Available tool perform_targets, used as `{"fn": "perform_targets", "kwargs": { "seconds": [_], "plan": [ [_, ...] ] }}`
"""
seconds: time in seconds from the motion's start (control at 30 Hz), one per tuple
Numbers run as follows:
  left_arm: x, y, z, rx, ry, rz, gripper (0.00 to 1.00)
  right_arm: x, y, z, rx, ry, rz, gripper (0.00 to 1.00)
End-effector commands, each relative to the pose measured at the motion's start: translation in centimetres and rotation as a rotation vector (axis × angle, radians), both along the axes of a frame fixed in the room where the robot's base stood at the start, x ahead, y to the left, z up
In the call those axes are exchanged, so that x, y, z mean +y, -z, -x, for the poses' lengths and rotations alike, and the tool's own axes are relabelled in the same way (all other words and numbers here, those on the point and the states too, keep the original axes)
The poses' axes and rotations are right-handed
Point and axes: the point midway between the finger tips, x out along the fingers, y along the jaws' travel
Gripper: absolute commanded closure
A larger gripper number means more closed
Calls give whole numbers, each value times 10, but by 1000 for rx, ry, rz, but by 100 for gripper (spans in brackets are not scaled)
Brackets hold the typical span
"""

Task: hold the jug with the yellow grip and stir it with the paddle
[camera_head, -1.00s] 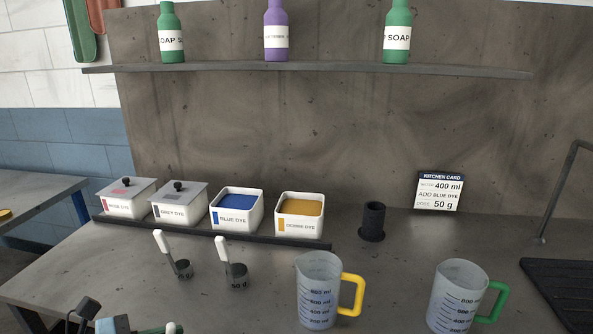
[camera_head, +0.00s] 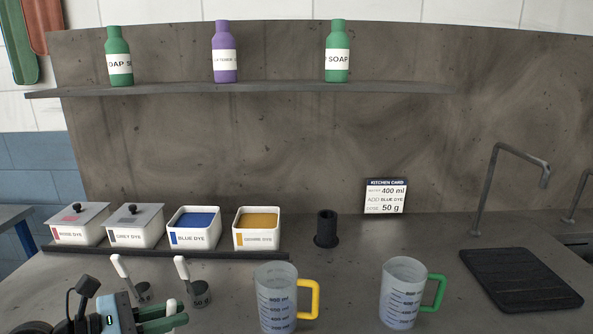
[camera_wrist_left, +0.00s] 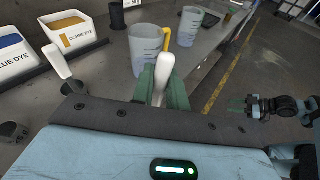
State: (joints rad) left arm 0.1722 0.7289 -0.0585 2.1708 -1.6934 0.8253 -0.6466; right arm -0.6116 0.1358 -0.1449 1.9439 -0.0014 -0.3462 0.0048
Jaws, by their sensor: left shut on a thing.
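The jug with the yellow grip (camera_head: 277,297) stands upright on the counter, its yellow grip (camera_head: 315,299) to the right. It also shows in the left wrist view (camera_wrist_left: 146,47). My left gripper (camera_head: 180,314) is left of this jug, apart from it. In the left wrist view its green fingers are shut on a white handle (camera_wrist_left: 164,68). This looks like the paddle's handle; its lower end is hidden. My right gripper (camera_wrist_left: 240,106) shows small at the right of the left wrist view, empty as far as I can see, its opening unclear.
A jug with a green grip (camera_head: 403,293) stands to the right. Two white-handled scoops (camera_head: 142,292) (camera_head: 200,294) stand near my left gripper. Dye tubs (camera_head: 256,239) line the back. A black holder (camera_head: 326,231) and a black mat (camera_head: 520,280) lie farther right.

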Motion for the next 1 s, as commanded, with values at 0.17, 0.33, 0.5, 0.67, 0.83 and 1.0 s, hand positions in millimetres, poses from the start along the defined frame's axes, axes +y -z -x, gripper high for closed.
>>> {"fn": "perform_targets", "kwargs": {
  "seconds": [0.17, 0.33, 0.5, 0.67, 0.83, 1.0],
  "plan": [
    [0, 3, 0, 5, -1, 0, 100, 0, 3, 4, 11, 1, -1, 59],
    [-5, 9, 0, 1, -35, 1, 100, 1, 4, 5, 14, 2, -3, 59],
    [-10, 20, 0, -8, -132, 1, 100, 2, 3, 5, 13, 3, -6, 59],
    [-10, 29, -1, -12, -252, 4, 100, 3, 3, 5, 12, 3, -6, 59],
    [-5, 34, -1, -13, -361, 6, 100, 3, 2, 4, 12, 3, -7, 59],
    [-1, 36, -1, -13, -416, 6, 100, 3, 2, 4, 12, 3, -7, 59]
  ]
}}
